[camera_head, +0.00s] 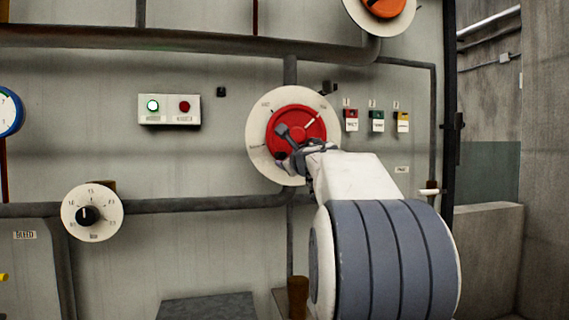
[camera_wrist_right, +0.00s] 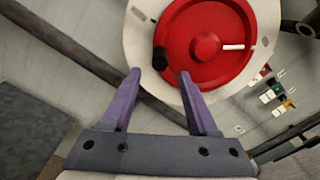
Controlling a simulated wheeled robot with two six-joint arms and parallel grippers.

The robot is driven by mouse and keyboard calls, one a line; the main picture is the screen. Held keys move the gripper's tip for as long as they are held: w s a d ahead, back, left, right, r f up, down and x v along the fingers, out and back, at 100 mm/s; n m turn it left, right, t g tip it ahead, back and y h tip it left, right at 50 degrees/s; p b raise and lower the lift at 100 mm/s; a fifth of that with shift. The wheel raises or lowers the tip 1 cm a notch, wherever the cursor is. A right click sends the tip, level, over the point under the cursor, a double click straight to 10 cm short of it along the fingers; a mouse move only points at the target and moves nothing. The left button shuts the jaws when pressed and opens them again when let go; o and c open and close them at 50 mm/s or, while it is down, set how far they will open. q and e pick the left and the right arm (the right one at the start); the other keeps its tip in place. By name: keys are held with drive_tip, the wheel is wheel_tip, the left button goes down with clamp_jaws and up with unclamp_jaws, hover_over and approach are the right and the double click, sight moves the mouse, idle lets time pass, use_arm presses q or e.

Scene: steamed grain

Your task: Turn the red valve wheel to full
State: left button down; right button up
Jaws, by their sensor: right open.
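The red valve wheel (camera_head: 313,122) sits on a round white dial plate (camera_head: 258,154) on the grey wall panel. A white pointer line on the wheel points to the upper right in the head view. In the right wrist view the wheel (camera_wrist_right: 180,45) has a dark knob (camera_wrist_right: 160,60) near its rim. My right gripper (camera_head: 284,143) is in front of the wheel's lower left part. In the right wrist view its purple fingers (camera_wrist_right: 159,77) are apart, with the knob just beyond the gap between their tips. Whether they touch it I cannot tell. My left gripper is not in view.
A white box (camera_head: 170,110) with green and red lamps is left of the wheel. A dial with a black knob (camera_head: 92,214) is lower left. Small coloured switches (camera_head: 377,121) are close on the right. Pipes (camera_head: 180,40) run across the panel.

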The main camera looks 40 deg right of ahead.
drive_tip(key=shift+v, duration=1.7)
drive_tip(key=w+a+f+m+g+y, duration=0.1)
drive_tip(key=w+a+f+m, duration=0.2)
drive_tip(key=a+f+m, duration=0.4)
drive_tip(key=w+a+f+m+y, duration=0.2)
drive_tip(key=a+f+m, duration=0.25)
drive_tip(key=a, duration=0.45)
drive_tip(key=s+a+f+m+g+y, duration=0.35)
drive_tip(key=a+f+m, duration=0.55)
drive_tip(key=a+f, duration=0.4)
drive_tip(key=s+a+f+m+g+y, duration=0.1)
drive_tip(key=s+a+f+m+g, duration=0.4)
drive_tip(key=s+a+f, duration=0.6)
drive_tip(key=s+a+f+m+g+y, duration=0.1)
drive_tip(key=s+a+f+m+g, duration=0.2)
drive_tip(key=s, duration=0.7)
drive_tip(key=s+a+f+m+g, duration=0.2)
drive_tip(key=s+f+g, duration=0.25)
drive_tip(key=s, duration=0.55)
wheel_tip(320, 180, up, 26)
drive_tip(key=p, duration=2.6)
drive_tip(key=shift+s+d+t+p, duration=0.15)
drive_tip(key=shift+d+t+p, duration=0.15)
drive_tip(key=shift+t, duration=0.1)
